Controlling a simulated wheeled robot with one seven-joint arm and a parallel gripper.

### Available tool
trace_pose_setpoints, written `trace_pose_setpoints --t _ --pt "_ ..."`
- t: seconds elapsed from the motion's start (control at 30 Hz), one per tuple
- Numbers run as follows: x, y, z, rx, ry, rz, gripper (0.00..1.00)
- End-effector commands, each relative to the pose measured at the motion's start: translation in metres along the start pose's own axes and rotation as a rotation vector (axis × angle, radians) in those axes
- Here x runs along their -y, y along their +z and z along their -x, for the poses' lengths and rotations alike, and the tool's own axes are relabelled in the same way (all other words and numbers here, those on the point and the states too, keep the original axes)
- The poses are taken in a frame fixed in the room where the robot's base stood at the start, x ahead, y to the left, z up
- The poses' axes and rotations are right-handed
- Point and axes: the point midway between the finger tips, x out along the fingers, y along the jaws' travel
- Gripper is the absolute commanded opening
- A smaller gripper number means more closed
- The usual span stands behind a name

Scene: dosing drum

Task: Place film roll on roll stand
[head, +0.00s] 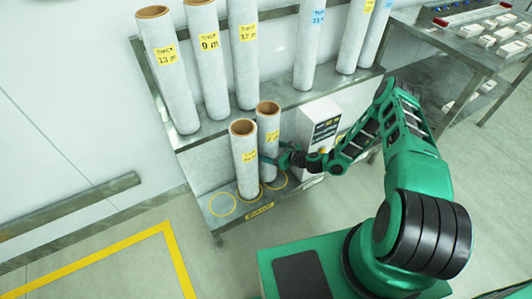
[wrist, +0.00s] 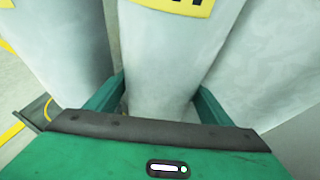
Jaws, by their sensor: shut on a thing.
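My gripper (head: 285,160) is shut on a white film roll (head: 268,145) with a brown core and a yellow label. In the wrist view this roll (wrist: 160,65) is upright between the green fingers. The roll stand (head: 236,217) is the low grey shelf with yellow circles and a yellow front label. A second film roll (head: 245,165) stands upright on it, just left of the held one. The held roll's foot is low over the stand, partly hidden; I cannot tell whether it touches.
An upper shelf (head: 275,98) carries several tall labelled rolls. A white box with a dark panel (head: 318,128) stands right of my gripper. An empty yellow circle (head: 222,204) lies at the stand's left. A table with small parts (head: 455,50) is at the upper right.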

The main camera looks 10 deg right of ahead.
Motion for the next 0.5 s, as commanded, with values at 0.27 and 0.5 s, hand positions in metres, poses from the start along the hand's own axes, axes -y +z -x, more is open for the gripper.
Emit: trace_pose_setpoints --t 0.27,0.5 --pt "-0.0014 -0.0085 -0.0059 0.005 0.003 0.001 0.18" --pt "-0.0016 -0.0103 -0.0067 0.004 0.003 0.001 0.18"
